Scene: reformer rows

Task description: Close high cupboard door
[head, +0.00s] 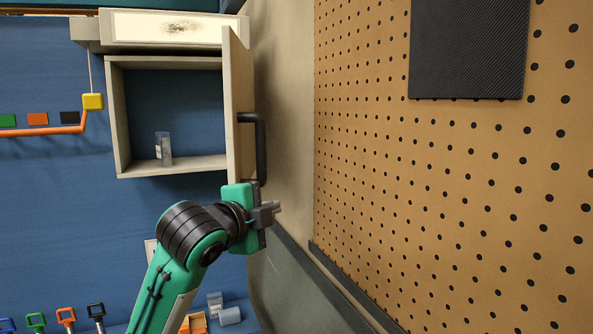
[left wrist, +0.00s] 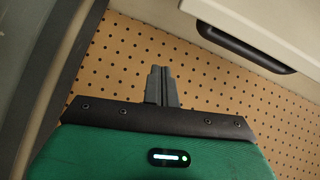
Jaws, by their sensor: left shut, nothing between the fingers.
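The high cupboard (head: 117,118) is on the blue wall with its inside showing. Its door (head: 236,105) is hinged on the right and stands wide open, edge toward me. A black bar handle (head: 262,145) is on the door's right face; the handle also shows at upper right in the left wrist view (left wrist: 246,48). My left gripper (head: 271,213) is just below the door's lower end and the handle. In the left wrist view its fingers (left wrist: 161,86) are together with nothing between them. Whether it touches the door cannot be told. My right gripper is not in view.
A small clear container (head: 163,149) stands inside the cupboard. A pegboard wall (head: 450,190) with a dark panel (head: 468,48) is on the right. A yellow block (head: 93,101) hangs left of the cupboard. Coloured handles and small containers (head: 230,316) are at the bottom.

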